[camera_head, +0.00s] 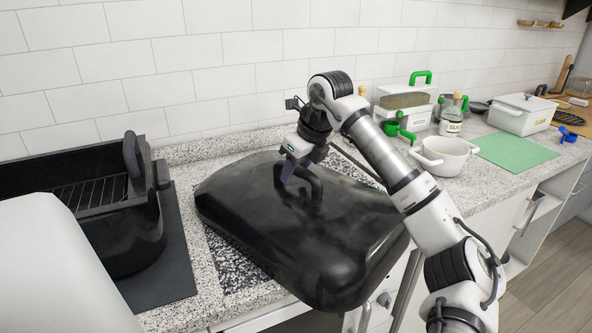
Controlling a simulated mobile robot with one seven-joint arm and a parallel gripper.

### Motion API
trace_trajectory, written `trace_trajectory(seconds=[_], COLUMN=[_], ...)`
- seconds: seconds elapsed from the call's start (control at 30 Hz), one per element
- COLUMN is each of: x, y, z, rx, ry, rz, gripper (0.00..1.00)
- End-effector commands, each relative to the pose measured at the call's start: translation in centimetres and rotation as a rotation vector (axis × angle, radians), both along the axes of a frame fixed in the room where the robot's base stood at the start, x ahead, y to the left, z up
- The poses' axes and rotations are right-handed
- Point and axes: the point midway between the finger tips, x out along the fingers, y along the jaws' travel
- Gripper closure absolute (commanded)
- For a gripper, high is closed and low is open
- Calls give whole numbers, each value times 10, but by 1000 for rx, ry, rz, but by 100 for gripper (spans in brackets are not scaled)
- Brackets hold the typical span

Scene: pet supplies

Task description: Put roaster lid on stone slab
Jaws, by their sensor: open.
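The roaster lid (290,240) is a large black domed lid with a loop handle (312,190) on top. It lies in the middle of the counter, over the stone slab (232,268), a dark speckled patch that shows at its left and back edges. The lid's near right corner reaches past the counter's front edge. Most of the slab is hidden under the lid; I cannot tell whether the lid rests flat on it. My gripper (287,172) is open at the lid's handle, its fingers at the left end of the handle. Contact cannot be made out.
The black roaster base (125,240) with a rack stands on a dark mat (170,280) at left. A white pot (445,156), a green mat (513,151), a white lidded box (522,115) and green-handled containers (405,105) stand at right. A tiled wall is behind.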

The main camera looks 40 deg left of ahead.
Motion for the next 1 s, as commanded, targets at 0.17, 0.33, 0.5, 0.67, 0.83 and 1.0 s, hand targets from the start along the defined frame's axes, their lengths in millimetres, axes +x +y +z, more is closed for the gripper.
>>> trace_trajectory(seconds=[0.17, 0.33, 0.5, 0.67, 0.83, 1.0], x=[1, 1, 1, 1, 1, 0], y=[-12, -27, -38, -43, -44, -44], z=[28, 63, 90, 103, 106, 106], rx=[1, 1, 1, 0, 0, 0], ry=[-5, -6, -3, -1, -1, -1], rz=[-3, -4, -3, -2, 0, 0], gripper=[56, 56, 56, 56, 56, 56])
